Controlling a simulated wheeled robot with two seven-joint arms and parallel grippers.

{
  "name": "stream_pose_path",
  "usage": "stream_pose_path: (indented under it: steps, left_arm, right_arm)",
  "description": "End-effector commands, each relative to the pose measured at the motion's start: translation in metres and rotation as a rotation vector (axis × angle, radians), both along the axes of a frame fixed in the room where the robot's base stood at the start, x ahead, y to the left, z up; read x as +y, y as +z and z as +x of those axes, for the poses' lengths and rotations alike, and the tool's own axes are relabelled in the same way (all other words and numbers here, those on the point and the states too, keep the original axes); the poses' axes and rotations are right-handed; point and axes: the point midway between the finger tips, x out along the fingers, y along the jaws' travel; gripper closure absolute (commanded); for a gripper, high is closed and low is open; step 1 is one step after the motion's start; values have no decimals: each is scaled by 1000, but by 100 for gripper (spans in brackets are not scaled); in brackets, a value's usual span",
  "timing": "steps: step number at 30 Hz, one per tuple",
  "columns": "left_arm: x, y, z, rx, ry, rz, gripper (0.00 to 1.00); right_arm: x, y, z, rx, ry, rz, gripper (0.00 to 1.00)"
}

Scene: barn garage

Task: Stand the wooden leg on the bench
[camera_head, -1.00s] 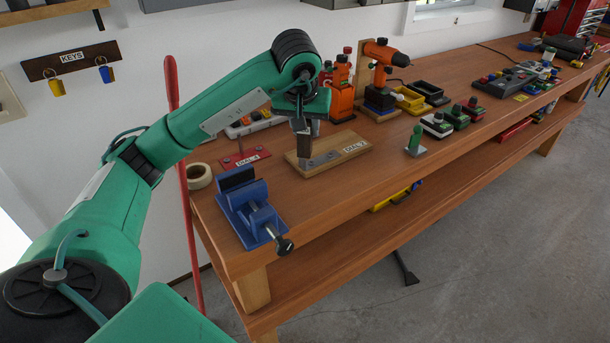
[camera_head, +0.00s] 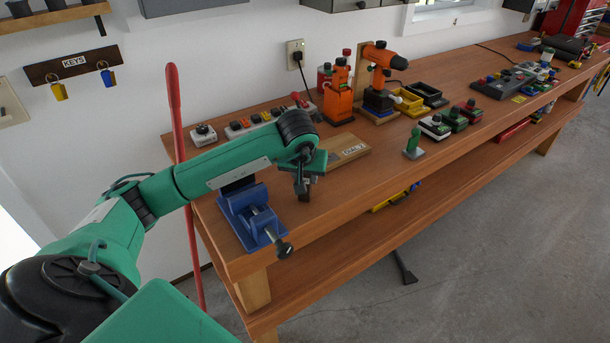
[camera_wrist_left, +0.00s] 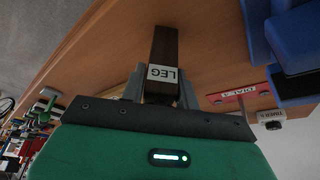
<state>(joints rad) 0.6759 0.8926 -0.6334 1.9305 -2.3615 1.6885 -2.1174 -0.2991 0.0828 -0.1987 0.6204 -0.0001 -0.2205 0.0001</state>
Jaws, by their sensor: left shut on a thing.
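The wooden leg (camera_wrist_left: 165,48) is a dark brown square bar with a white label reading LEG. In the left wrist view it stands out between the two grey fingers of my left gripper (camera_wrist_left: 160,88), which is shut on it. In the head view my left gripper (camera_head: 303,188) points down over the front part of the bench (camera_head: 350,203), right of the blue vise. The leg is mostly hidden there by the gripper. I cannot tell whether its end touches the bench top. My right gripper is not in view.
The blue vise (camera_head: 250,215) stands close left of the gripper. The DIAL 2 board (camera_head: 347,150) lies behind it. A green-topped post (camera_head: 413,143) stands to the right. Bare bench top lies between the gripper and the post. Tools and boxes line the back.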

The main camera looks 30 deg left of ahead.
Motion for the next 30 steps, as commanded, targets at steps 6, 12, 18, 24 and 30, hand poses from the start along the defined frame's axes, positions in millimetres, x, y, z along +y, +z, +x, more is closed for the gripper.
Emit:
stream_pose_path:
  steps: [6,12,18,24,30]
  left_arm:
    - [0,-5,0,-1,0,0,93]
    - [0,-10,0,-1,0,0,93]
    - [0,-8,0,-1,0,0,47]
    - [0,-7,0,0,0,0,47]
    - [-2,8,-4,-6,-2,1,47]
  right_arm:
    - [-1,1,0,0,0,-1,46]
    - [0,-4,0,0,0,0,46]
    - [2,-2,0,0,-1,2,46]
    - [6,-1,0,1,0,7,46]
    - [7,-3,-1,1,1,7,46]
